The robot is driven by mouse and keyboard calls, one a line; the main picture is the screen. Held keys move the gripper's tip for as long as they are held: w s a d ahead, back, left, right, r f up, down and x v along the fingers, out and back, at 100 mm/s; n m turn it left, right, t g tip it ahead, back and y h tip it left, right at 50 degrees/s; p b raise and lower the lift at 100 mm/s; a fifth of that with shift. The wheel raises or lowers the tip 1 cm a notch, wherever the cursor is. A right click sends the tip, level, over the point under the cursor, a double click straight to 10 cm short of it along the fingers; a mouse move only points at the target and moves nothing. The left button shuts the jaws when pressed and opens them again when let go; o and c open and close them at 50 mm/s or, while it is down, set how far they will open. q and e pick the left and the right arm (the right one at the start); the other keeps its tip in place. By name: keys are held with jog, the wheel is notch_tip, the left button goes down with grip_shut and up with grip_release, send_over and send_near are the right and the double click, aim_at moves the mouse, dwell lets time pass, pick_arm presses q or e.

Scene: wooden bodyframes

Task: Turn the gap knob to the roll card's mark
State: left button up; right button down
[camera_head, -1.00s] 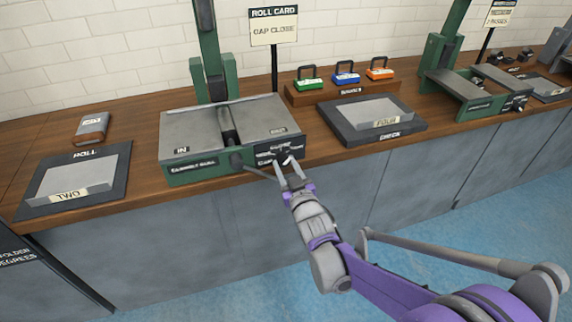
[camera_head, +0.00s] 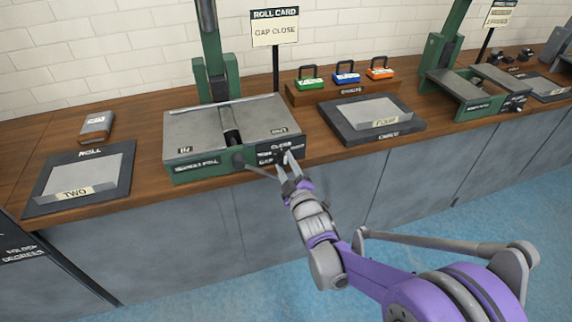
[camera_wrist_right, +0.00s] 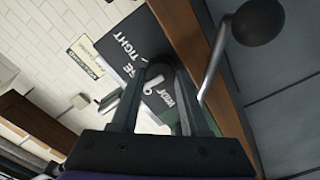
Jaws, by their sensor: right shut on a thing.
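The roll card (camera_head: 275,27) stands on a post behind the green and grey roll machine (camera_head: 190,125) and reads "GAP CLOSE". A dark dial panel (camera_head: 266,157) sits at the right of the machine's front face, with "CLOSE" at its top. My right gripper (camera_head: 284,163) is at this panel and covers most of the knob. In the right wrist view its fingers (camera_wrist_right: 158,95) are shut on the dark gap knob (camera_wrist_right: 157,72). "TIGHT", part of "CLOSE" and part of another label show around it. Where the knob's pointer stands is hard to tell. My left gripper is not in view.
A crank with a black ball end (camera_wrist_right: 258,21) sticks out close beside my right gripper. A roll tray (camera_head: 80,180) lies left of the machine, a check tray (camera_head: 365,120) right. The floor in front is free.

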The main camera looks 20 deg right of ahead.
dwell(0.4)
jog(key=shift+c, duration=2)
grip_release()
jog(key=s, duration=1.1)
jog(key=shift+d+p, duration=0.2)
jog(key=shift+p, duration=0.25)
